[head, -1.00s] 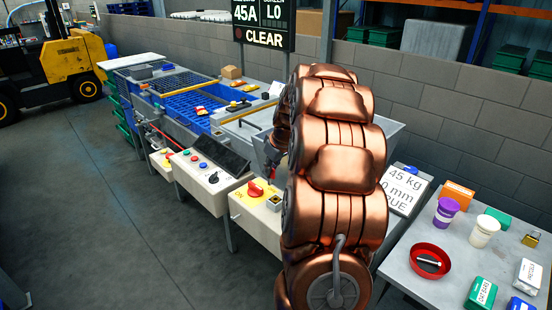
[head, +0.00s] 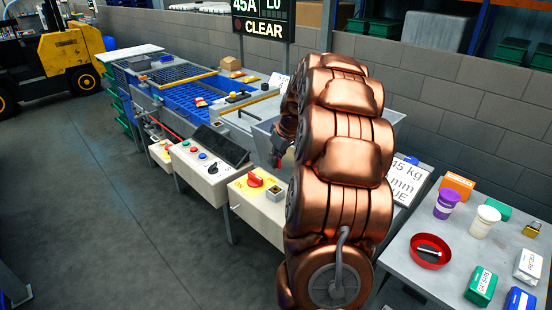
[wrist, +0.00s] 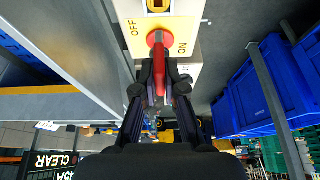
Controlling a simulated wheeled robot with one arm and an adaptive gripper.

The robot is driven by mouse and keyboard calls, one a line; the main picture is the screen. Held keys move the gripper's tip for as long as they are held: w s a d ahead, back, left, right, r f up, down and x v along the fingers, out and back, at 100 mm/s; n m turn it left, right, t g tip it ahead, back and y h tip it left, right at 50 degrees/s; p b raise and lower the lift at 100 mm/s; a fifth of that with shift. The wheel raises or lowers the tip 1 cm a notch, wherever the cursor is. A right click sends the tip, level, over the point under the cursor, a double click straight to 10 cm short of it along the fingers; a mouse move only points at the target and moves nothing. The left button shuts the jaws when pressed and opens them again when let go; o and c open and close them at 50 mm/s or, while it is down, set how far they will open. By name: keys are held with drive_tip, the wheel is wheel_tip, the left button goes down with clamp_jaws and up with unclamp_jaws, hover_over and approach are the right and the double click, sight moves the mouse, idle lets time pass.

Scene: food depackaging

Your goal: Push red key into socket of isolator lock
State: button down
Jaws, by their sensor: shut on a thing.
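The isolator is a pale box (head: 252,212) with a red rotary switch (head: 255,181) on a yellow plate. A grey square lock socket (head: 274,194) sits beside the switch. In the wrist view, the switch (wrist: 160,38) lies between the OFF and ON marks, and the socket (wrist: 158,5) is at the top edge, partly cut off. My gripper (wrist: 160,90) is shut on a narrow red key (wrist: 162,78), which overlaps the switch in this view. In the head view, my gripper (head: 283,152) is above and right of the box, partly hidden by my arm. Contact cannot be told.
A control box (head: 208,165) with buttons stands left of the isolator, before the blue conveyor (head: 185,97). A grey table (head: 400,260) at right holds a red bowl (head: 430,251), cups and small boxes. Open floor (head: 100,200) lies at left.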

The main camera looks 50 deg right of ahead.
sight(277, 167)
drive_tip(key=shift+f+b, duration=1.35)
drive_tip(key=shift+f, duration=1.05)
drive_tip(key=shift+b, duration=1.2)
drive_tip(key=shift+f+b, duration=1.4)
drive_tip(key=shift+f, duration=0.65)
idle(0.3)
drive_tip(key=c, duration=1.2)
unclamp_jaws()
drive_tip(key=shift+r, duration=0.1)
drive_tip(key=v, duration=1.2)
